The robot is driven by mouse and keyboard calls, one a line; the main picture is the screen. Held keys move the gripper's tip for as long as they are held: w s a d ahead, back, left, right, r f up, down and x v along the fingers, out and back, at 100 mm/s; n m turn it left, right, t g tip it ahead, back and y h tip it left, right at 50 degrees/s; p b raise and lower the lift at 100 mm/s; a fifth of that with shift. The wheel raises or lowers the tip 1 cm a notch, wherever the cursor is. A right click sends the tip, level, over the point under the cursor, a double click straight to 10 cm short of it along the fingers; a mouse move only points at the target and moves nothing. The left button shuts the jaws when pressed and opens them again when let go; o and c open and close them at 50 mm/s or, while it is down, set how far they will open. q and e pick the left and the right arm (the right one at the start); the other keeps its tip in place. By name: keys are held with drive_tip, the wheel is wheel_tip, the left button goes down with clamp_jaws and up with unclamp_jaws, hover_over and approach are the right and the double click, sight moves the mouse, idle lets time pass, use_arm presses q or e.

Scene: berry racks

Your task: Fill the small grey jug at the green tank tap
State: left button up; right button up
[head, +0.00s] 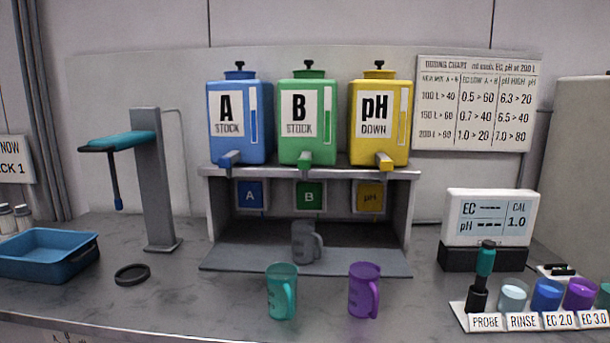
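The green tank (308,135) marked "B STOCK" stands on a grey shelf between a blue and a yellow tank. Its green tap (304,160) sticks out at the bottom front, over the shelf edge. The small grey jug (302,242) stands upright under the shelf, below the green tap and the green B card (309,195). Its handle points right. I cannot see what is inside it. Neither of my grippers shows in the head view.
A teal jug (281,290) and a purple jug (364,290) stand in front of the shelf (410,210). A blue tray (45,255), black ring (132,274) and grey stand (158,190) are left. A meter (490,218), probe (482,275) and several cups are right.

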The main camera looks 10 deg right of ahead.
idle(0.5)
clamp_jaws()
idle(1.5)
